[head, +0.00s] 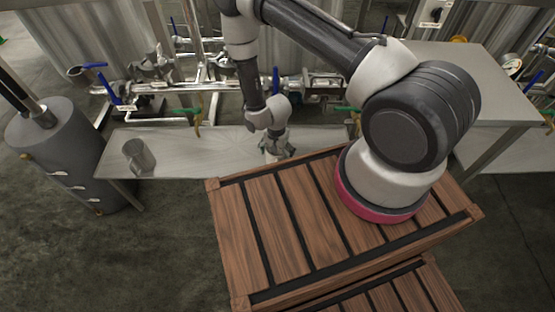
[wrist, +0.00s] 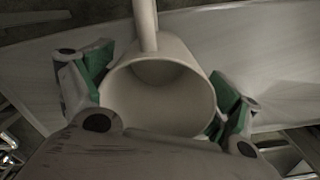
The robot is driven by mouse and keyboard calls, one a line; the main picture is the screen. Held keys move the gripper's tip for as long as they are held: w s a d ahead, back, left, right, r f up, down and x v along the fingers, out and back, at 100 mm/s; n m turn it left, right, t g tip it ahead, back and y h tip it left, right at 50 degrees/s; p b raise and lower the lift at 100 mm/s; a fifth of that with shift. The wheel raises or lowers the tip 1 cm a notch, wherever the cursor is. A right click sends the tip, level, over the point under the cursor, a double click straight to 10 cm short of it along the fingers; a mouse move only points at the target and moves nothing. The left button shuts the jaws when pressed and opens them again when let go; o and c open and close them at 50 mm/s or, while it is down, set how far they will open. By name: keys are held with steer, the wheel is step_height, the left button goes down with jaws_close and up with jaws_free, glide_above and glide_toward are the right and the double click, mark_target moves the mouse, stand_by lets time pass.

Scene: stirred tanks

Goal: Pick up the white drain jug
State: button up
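The white drain jug (wrist: 160,95) fills the middle of the wrist view. Its round open mouth faces the camera, and a pale bar, perhaps its handle, rises from its top edge. My gripper (wrist: 158,92) has its green-padded fingers on either side of the jug, close against its left and right walls. Whether the pads press on it cannot be told. In the head view my gripper (head: 278,148) is low at the front edge of the steel bench, just behind the wooden crate. The jug is small and partly hidden there.
A metal beaker (head: 138,157) stands on the left part of the steel bench (head: 195,152). Pipes and valves with blue handles (head: 111,88) run behind it. A grey cylinder (head: 62,150) stands at left. The wooden crate (head: 262,230) is in front; a steel table (head: 470,85) is at right.

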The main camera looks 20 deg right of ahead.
steer(key=c, duration=0.6)
steer(key=shift+o, duration=0.2)
